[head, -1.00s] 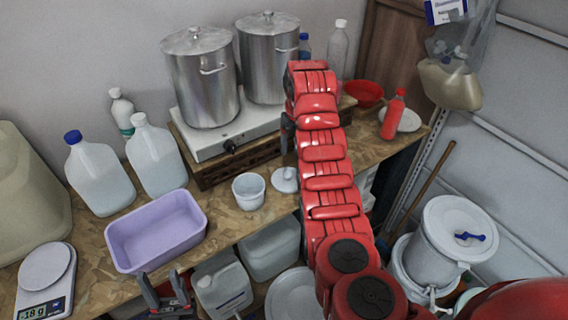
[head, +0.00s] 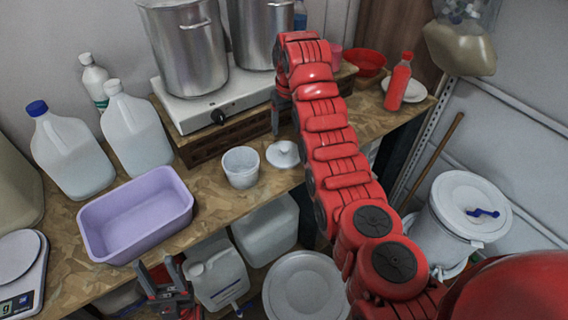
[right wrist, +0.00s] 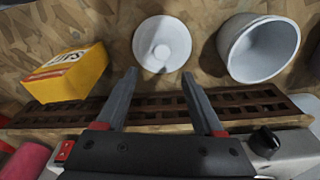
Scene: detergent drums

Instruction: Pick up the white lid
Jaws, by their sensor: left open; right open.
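The white lid (head: 283,154) lies flat on the wooden worktop, knob up, to the right of a small white tub (head: 241,167). In the right wrist view, the lid (right wrist: 162,44) shows just beyond my fingertips, with the tub (right wrist: 258,48) to its right. My right gripper (right wrist: 159,74) is open and empty, its two fingers apart and pointing toward the lid. In the head view, my right gripper (head: 278,117) is partly hidden by its arm, behind the lid. My left gripper (head: 157,272) is open and empty, in front of the worktop's edge below the purple basin.
A hotplate (head: 215,104) with steel pots stands on a brown slatted base (right wrist: 160,109) behind the lid. A yellow box (right wrist: 66,73) is left in the wrist view. A purple basin (head: 136,213) and jugs stand left; a red bottle (head: 398,82) stands right.

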